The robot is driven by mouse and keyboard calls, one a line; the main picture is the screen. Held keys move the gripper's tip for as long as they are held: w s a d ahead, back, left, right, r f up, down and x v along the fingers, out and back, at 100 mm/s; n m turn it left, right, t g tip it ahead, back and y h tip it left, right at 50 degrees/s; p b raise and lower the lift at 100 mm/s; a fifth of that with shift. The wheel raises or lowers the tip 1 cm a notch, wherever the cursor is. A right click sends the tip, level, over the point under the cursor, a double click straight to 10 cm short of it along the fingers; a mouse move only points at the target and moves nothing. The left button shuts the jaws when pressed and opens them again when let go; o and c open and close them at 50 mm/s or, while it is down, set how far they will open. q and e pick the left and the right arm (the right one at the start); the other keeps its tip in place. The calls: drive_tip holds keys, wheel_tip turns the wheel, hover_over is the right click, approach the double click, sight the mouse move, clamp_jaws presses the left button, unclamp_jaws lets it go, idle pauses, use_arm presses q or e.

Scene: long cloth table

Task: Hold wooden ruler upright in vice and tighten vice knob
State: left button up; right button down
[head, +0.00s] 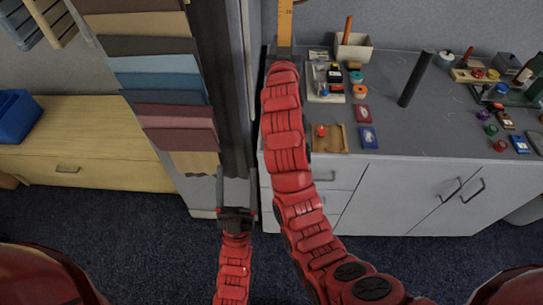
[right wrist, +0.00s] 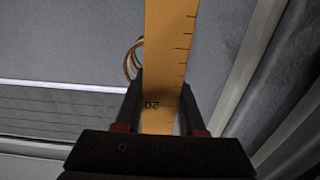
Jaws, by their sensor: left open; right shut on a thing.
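The wooden ruler (head: 286,18) stands roughly upright at the top of the head view, its upper end cut off by the frame. My right gripper (head: 284,52) is shut on it over the back left of the grey worktop. In the right wrist view the ruler (right wrist: 170,45) runs between both fingers of this gripper (right wrist: 158,95), with a 20 mark near the grip. The ruler's lower end is hidden. My left gripper (head: 236,188) is open and empty, low in front of the cabinets. I cannot make out the vice or its knob.
The grey worktop (head: 390,135) holds a parts tray (head: 325,98), a white box (head: 352,50), a wooden tray (head: 331,138), a dark cylinder (head: 415,80) and small items at right. Hanging fabric samples (head: 155,65) stand left of my arms. Bare worktop lies around the cylinder.

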use_arm(q)
drive_tip(key=w+d+f+g+y, duration=0.1)
drive_tip(key=w+d+f+g, duration=0.4)
drive_tip(key=f, duration=0.3)
drive_tip(key=w+d+f+g+y, duration=0.1)
drive_tip(key=w+d+f+g, duration=0.25)
drive_tip(key=f+g, duration=0.4)
drive_tip(key=shift+t, duration=0.65)
drive_tip(key=w, duration=0.3)
drive_tip(key=w+f, duration=0.1)
drive_tip(key=w, duration=0.6)
drive_tip(key=shift+w+d+f, duration=0.15)
drive_tip(key=shift+w+d, duration=0.2)
drive_tip(key=shift+w, duration=0.05)
